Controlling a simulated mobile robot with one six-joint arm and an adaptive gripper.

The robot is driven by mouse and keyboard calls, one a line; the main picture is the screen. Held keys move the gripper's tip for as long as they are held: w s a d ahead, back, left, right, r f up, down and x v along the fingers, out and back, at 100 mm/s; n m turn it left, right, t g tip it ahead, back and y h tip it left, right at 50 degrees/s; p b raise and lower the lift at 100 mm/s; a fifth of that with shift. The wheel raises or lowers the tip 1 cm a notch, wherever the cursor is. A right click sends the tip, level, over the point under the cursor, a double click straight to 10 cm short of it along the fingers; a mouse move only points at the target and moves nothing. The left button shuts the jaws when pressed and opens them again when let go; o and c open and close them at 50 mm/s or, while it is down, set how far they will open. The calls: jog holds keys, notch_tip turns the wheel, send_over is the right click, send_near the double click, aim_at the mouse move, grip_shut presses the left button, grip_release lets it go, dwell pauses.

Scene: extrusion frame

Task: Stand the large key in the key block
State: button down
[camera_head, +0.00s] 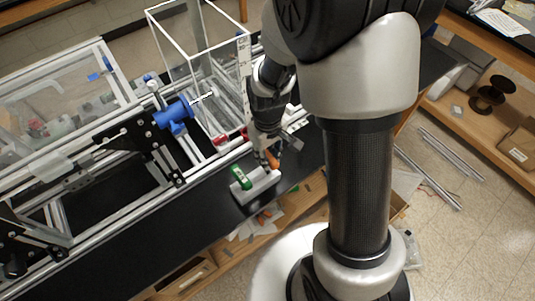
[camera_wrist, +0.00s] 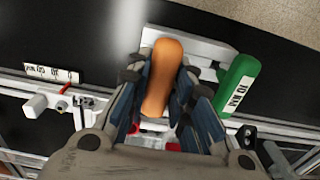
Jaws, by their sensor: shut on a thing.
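The orange-handled key (camera_wrist: 161,78), which I take to be the large key, is between the fingers of my gripper (camera_wrist: 163,92). My gripper is shut on its handle. In the head view the orange handle (camera_head: 273,160) shows below my gripper (camera_head: 268,153), at the right end of the pale key block (camera_head: 262,189). In the wrist view the key block (camera_wrist: 205,47) lies behind the handle. The key's lower part is hidden, so I cannot tell whether it is in the block. A green-handled key (camera_wrist: 239,82) stands at the block's other end; it also shows in the head view (camera_head: 241,178).
The black bench top (camera_head: 205,213) is clear left of the block. An aluminium extrusion frame (camera_head: 130,150) with a blue part (camera_head: 174,113) stands behind it. A clear-walled box (camera_head: 203,60) stands at the back. The bench's front edge is close to the block.

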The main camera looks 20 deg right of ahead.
jog(key=shift+f+b, duration=0.5)
jog(key=shift+f, duration=0.25)
jog(key=shift+f, duration=0.1)
jog(key=c, duration=1.3)
grip_release()
jog(key=shift+c, duration=0.2)
